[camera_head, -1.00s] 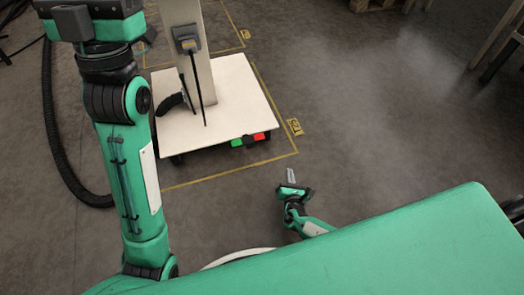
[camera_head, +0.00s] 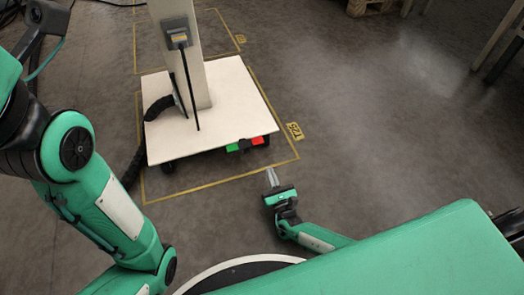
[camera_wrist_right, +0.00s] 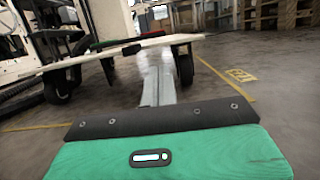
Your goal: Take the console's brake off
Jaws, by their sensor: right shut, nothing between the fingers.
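The console (camera_head: 215,92) is a cream platform on casters with a grey column rising from it, and its near edge faces me. A brake bar on that edge has a green pad (camera_head: 232,148) on the left and a red pad (camera_head: 257,141) on the right, with a dark piece between. My right gripper (camera_head: 271,173) is shut and empty, low over the floor just short of the bar. In the wrist view its fingers (camera_wrist_right: 158,85) point toward the platform edge, below the red pad (camera_wrist_right: 152,34) and green pad (camera_wrist_right: 110,43). My left gripper's fingers do not show.
Yellow floor tape (camera_head: 220,181) outlines the console's spot, with a yellow floor label (camera_head: 294,131) at its right. A black hose (camera_head: 135,165) runs down at the platform's left. The floor to the right is open. A pallet (camera_head: 372,6) lies far back.

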